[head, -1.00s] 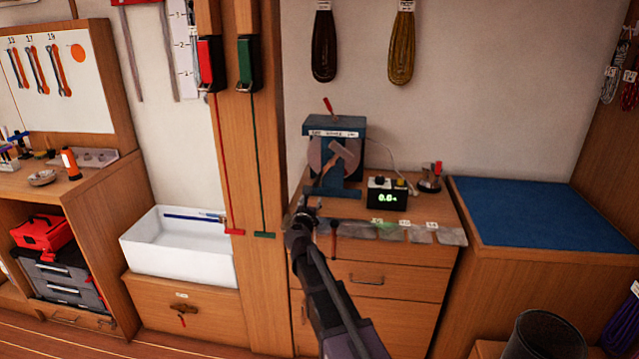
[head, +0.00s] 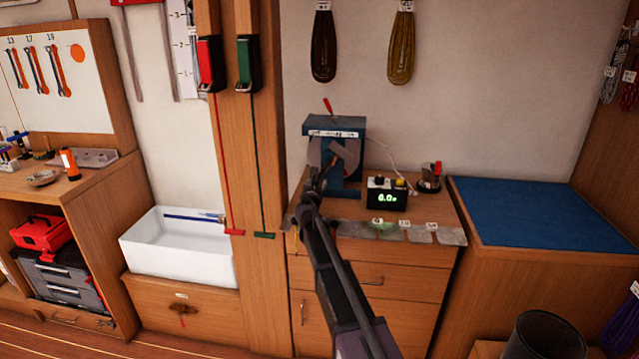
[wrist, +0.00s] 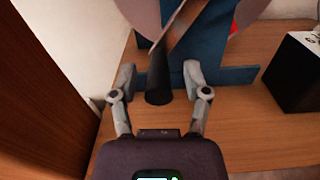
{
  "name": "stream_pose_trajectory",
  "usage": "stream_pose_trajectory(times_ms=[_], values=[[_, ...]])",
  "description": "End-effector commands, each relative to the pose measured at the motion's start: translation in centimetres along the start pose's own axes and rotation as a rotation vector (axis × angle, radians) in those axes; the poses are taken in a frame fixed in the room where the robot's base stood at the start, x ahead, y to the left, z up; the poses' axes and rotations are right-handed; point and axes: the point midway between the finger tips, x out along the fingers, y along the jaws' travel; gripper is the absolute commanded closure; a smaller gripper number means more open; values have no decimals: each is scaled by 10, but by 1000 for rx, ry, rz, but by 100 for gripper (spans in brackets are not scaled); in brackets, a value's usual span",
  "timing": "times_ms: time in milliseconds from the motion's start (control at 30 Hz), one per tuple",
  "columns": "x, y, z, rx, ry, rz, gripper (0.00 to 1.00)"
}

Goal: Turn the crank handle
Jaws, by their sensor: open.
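The blue crank machine (head: 335,125) stands on the wooden cabinet top, with a red-tipped lever on its top. In the wrist view its blue frame (wrist: 225,75) and grey-pink disc fill the upper part. The crank's dark cylindrical handle (wrist: 158,80) points toward me, with a brownish crank arm (wrist: 180,25) behind it. My gripper (wrist: 159,78) is open, with one finger on each side of the handle. The handle shows gaps to both fingers. In the head view my arm hides the handle and much of the machine's lower front.
A black box with a green display (head: 387,193) stands right of the machine, with a cable behind it. Flat grey pouches (head: 420,233) lie along the cabinet's front edge. A wooden post (head: 252,200) rises close on the left. A blue mat (head: 535,212) lies clear at right.

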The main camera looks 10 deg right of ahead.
Motion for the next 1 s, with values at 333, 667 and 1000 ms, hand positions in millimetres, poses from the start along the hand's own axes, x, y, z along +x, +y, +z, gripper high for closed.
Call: stream_pose_trajectory(times_ms=[333, 667, 1000], values=[[9, 0, 0, 0, 0, 1, 39], [9, 0, 0, 0, 0, 0, 92], [9, 0, 0, 0, 0, 1, 100]])
